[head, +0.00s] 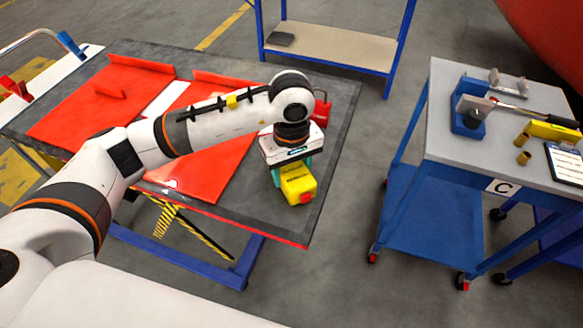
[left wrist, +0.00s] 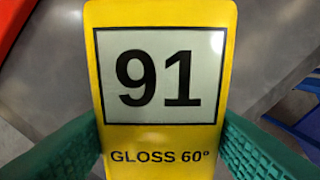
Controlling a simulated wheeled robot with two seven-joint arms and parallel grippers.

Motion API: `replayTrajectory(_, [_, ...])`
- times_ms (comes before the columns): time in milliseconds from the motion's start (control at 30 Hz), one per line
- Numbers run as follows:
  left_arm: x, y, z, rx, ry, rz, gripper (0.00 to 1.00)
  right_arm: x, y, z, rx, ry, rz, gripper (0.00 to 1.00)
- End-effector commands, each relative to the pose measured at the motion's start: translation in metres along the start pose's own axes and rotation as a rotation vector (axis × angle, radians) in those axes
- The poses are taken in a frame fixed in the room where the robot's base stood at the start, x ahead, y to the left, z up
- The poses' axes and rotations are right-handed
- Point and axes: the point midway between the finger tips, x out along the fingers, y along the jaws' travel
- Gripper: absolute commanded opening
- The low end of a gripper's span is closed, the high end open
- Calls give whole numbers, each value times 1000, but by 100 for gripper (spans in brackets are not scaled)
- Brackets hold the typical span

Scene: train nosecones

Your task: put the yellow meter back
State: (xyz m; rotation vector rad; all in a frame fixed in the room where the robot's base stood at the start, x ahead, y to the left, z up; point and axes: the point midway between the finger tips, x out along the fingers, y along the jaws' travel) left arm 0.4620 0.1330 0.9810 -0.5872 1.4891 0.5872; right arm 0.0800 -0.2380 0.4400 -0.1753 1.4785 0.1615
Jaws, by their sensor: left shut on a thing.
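The yellow meter (head: 298,184) is at the front right part of the dark table, below my left gripper (head: 290,166). In the left wrist view the yellow meter (left wrist: 160,130) fills the middle, with a display reading 91 and the label GLOSS 60°. The green fingers of my left gripper (left wrist: 160,150) press on both its sides, so the gripper is shut on it. I cannot tell whether the meter touches the table top. My right gripper is not in view.
The dark table (head: 335,130) bears red panels (head: 205,165) and a red object (head: 321,108) behind my gripper. A grey-topped trolley (head: 450,140) marked C stands at right, carrying a blue tool (head: 468,112), a yellow tool (head: 553,131) and a clipboard (head: 566,164). Open floor separates them.

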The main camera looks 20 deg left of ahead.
Motion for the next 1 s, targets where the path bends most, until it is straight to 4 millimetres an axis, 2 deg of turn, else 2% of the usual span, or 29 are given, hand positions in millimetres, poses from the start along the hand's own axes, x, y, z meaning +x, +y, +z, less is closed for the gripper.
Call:
replayTrajectory(67, [3, 0, 0, 0, -1, -1, 15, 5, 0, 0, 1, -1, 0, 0])
replayTrajectory(100, [3, 0, 0, 0, 0, 0, 58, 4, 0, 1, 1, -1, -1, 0])
replayTrajectory(200, [2, 0, 0, 0, 0, 0, 74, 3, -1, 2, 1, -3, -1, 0])
replayTrajectory(233, [2, 0, 0, 0, 0, 1, 76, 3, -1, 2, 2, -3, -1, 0])
replayTrajectory(467, [2, 0, 0, 0, 0, 1, 76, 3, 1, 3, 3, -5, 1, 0])
replayTrajectory(600, [-4, 0, 0, 0, 1, 1, 76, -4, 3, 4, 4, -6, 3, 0])
replayTrajectory(667, [-8, -1, 0, 0, -1, -3, 76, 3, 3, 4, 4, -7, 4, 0])
replayTrajectory(767, [-26, -1, 1, 2, -4, -4, 76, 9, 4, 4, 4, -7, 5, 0])
replayTrajectory(1000, [-80, -1, 0, 2, -3, -5, 76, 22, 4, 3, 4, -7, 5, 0])
